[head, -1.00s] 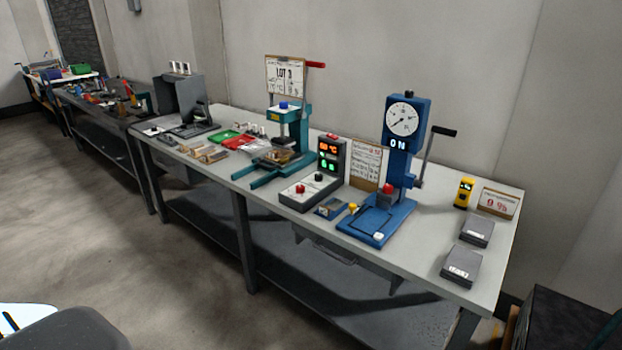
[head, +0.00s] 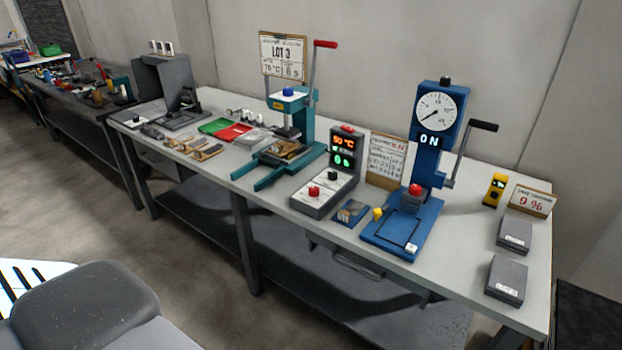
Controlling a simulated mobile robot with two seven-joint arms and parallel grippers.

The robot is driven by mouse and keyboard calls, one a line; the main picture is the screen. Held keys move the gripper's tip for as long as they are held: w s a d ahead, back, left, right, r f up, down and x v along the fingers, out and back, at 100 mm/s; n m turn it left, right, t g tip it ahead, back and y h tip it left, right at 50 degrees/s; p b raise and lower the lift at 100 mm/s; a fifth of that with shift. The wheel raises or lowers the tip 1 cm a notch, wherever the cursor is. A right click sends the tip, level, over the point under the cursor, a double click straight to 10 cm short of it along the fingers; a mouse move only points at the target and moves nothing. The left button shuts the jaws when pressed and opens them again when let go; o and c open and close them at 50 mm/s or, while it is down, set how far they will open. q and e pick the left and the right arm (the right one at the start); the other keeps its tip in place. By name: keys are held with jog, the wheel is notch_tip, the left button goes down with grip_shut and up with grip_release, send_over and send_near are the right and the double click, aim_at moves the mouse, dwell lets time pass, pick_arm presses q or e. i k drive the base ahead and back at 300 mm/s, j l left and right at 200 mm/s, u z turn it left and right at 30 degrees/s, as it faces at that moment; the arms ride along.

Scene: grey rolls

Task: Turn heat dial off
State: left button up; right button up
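A grey control box (head: 323,195) stands on the workbench in the head view. It has an upright display (head: 343,150) with orange digits ending in °C above green digits. On its sloped top sit a black knob (head: 332,175) and a red knob or button (head: 314,191). I cannot read where the black knob points, nor tell for sure that it is the heat dial. To its right, a blue press (head: 428,150) carries a round white gauge (head: 436,108) and a lit "ON" sign (head: 429,140). Neither of my grippers is in view.
A teal press (head: 303,125) with a red-handled lever stands left of the control box. Clipboards, a yellow meter (head: 495,189) and two grey boxes (head: 506,278) share the workbench (head: 465,265). Open floor (head: 185,255) lies in front of the bench.

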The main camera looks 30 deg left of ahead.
aim_at(314, 192)
jog(key=i+j, duration=0.15)
jog(key=j, duration=0.25)
jog(key=i+j, duration=0.1)
jog(key=j, duration=0.35)
jog(key=i+j, duration=0.15)
jog(key=j, duration=0.25)
jog(key=i+j, duration=0.1)
jog(key=j, duration=0.35)
